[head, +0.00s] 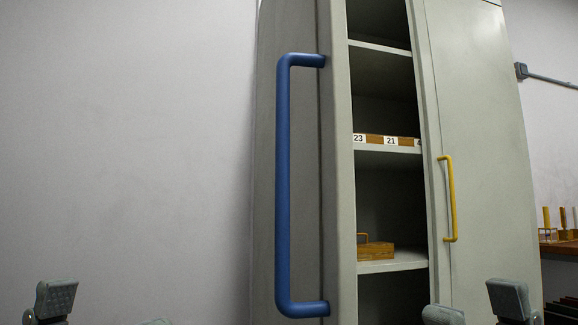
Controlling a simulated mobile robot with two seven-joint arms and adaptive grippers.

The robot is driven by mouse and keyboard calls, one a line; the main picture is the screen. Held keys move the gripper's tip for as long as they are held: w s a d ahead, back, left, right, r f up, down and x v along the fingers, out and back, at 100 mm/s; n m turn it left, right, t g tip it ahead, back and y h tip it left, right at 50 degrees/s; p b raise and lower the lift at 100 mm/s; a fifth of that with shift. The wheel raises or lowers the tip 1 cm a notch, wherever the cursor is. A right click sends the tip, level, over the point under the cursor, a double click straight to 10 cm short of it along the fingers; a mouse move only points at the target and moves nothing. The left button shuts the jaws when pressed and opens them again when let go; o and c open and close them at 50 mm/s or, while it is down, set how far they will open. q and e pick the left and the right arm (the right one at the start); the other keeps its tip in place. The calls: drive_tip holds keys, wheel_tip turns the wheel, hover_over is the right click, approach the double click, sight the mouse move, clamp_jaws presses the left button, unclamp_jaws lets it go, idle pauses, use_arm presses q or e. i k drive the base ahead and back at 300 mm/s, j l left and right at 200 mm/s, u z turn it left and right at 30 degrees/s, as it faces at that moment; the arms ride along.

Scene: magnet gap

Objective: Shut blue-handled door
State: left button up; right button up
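The blue-handled door (302,200) of a tall grey cabinet stands open, swung out toward me on the left side. Its long blue handle (283,185) is upright on the door's outer face, which I see at a steep angle. Shelves show in the gap to the right of the door's edge. My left gripper (105,311) is at the bottom left, its fingertips apart with nothing between them. My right gripper (476,308) is at the bottom right, also open and empty. Both are below and apart from the handle, and mostly cut off by the lower edge.
The other cabinet door (490,150), with a yellow handle (451,198), looks closed. A wooden block (375,250) lies on a lower shelf, and a numbered strip (388,140) is on a shelf above. A bench with tools (560,235) stands at the right. Bare wall fills the left.

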sight(315, 279)
drive_tip(key=k+l+u, duration=0.15)
drive_tip(key=l, duration=0.2)
drive_tip(key=k+l+u, duration=0.3)
drive_tip(key=k+l, duration=0.15)
drive_tip(key=l, duration=0.25)
